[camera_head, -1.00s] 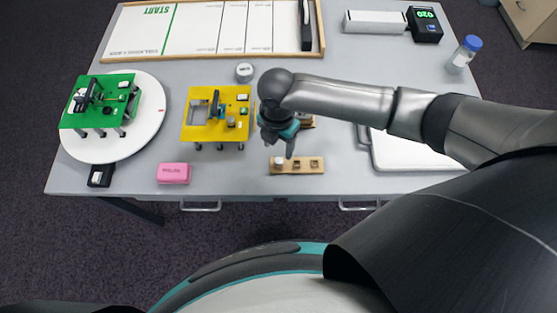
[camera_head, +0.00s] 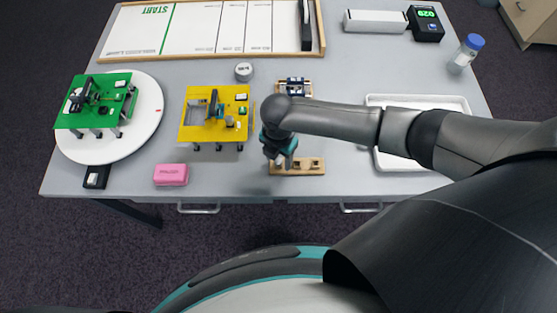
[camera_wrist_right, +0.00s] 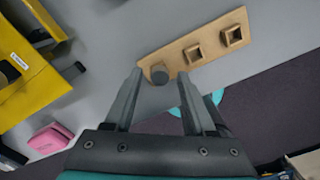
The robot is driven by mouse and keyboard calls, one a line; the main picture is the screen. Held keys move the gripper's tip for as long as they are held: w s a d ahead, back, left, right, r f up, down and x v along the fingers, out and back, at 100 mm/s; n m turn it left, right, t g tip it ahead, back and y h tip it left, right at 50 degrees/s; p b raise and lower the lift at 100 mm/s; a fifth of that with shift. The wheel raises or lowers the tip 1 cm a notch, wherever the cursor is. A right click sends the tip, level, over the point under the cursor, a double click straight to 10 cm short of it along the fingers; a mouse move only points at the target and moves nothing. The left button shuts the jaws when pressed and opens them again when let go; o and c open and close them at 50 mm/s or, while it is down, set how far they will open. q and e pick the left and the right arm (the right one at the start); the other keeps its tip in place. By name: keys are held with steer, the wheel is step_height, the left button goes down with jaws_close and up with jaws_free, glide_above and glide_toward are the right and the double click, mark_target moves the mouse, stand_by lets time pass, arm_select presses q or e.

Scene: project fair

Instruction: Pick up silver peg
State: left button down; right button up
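The silver peg (camera_wrist_right: 159,74) stands in the end hole of a light wooden block (camera_wrist_right: 193,50); the block's other two square holes look empty. In the head view the block (camera_head: 308,166) lies near the table's front edge, and my gripper largely hides the peg. My right gripper (camera_wrist_right: 159,78) is open. In the wrist view its fingertips lie on either side of the peg; I cannot tell how far above it they are. In the head view my right gripper (camera_head: 280,160) points down at the block's left end. My left gripper is not in view.
A yellow stand (camera_head: 205,130) and a pink block (camera_head: 171,174) are left of the wooden block. A green stand (camera_head: 75,115) sits on a white turntable (camera_head: 150,125). A white tray (camera_head: 400,163) lies under my right arm. A small rack (camera_head: 295,85) is behind my gripper.

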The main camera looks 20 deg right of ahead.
mark_target(279, 161)
jaws_close()
stand_by(0.5)
step_height(279, 161, up, 20)
steer(key=p, duration=0.4)
